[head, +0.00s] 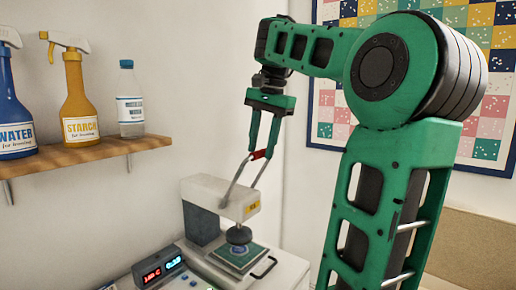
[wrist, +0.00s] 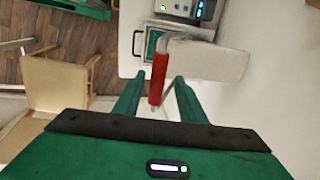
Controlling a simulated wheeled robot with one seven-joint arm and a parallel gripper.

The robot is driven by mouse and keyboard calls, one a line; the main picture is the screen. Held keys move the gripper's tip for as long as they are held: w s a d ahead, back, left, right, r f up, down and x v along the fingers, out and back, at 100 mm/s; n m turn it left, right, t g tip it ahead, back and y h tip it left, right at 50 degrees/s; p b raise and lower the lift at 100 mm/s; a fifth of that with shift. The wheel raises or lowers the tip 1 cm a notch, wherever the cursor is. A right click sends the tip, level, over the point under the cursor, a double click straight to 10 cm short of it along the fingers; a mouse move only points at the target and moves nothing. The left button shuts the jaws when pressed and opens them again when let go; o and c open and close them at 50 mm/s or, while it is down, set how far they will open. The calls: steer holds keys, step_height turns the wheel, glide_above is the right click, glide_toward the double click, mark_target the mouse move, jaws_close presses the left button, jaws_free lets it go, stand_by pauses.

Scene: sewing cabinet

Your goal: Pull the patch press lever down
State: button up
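The patch press (head: 205,210) is a pale machine with a round dark pressing head (head: 238,234) above a green patch on its bed. Its lever (head: 236,182) slants up and ends in a red handle (head: 257,155). The red handle (wrist: 158,78) also shows in the wrist view, lying between the fingers. My gripper (head: 260,153) reaches down from above with its fingertips at the handle's height. In the wrist view my gripper (wrist: 158,76) is open, with a gap on each side of the handle. The pressing head appears raised above the bed.
A control box with red and blue displays (head: 163,271) stands left of the press. A wooden shelf (head: 90,156) holds spray bottles (head: 76,105) and a clear bottle (head: 130,103). A quilt (head: 488,125) hangs behind my arm. A wooden chair (wrist: 55,85) is at left in the wrist view.

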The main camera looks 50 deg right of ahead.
steer(key=shift+f, duration=0.15)
jaws_close()
